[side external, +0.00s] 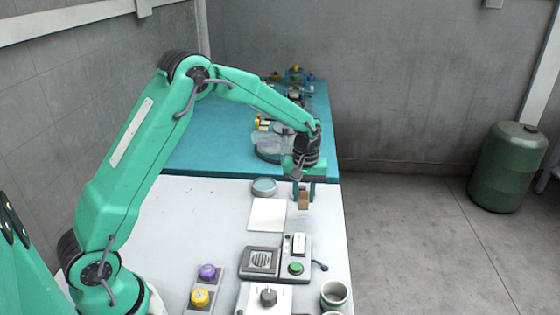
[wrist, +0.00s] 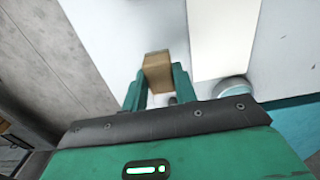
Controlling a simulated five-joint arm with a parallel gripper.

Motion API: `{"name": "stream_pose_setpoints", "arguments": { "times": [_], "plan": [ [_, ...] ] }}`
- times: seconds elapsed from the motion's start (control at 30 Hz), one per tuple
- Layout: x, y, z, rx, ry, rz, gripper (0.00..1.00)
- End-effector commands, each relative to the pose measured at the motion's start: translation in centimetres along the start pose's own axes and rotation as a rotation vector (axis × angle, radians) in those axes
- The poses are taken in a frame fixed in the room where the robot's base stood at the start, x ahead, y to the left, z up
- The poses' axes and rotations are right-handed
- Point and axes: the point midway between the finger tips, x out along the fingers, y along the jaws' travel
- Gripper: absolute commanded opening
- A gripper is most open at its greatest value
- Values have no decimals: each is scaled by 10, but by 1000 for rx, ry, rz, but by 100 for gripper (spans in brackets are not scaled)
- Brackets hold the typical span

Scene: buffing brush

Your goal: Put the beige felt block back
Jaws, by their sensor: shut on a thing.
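A small tan-brown block, which looks like the beige felt block (side external: 303,203), is between the fingers of my gripper (side external: 303,188). The fingers point down over the white tabletop, near its right edge. In the wrist view, the block (wrist: 157,70) sits between the two green fingers of my gripper (wrist: 157,88), which are shut on it. The block appears to be held above the table, but its exact height is hard to tell.
A white flat pad (side external: 267,214) and a round dish (side external: 264,187) lie left of the block. Nearer are a grille box (side external: 260,262), a green-button box (side external: 296,268), a dial box (side external: 265,299) and a cup (side external: 335,295). A teal table (side external: 205,150) adjoins behind.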

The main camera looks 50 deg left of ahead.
Motion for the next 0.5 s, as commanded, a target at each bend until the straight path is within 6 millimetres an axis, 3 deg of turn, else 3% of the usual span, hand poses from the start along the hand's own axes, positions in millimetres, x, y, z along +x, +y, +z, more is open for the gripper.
{"name": "stream_pose_setpoints", "arguments": {
  "times": [0.17,0.5],
  "plan": [
    [4,0,0,0,0,0,5],
    [37,0,1,0,-1,-1,5]
  ]
}}
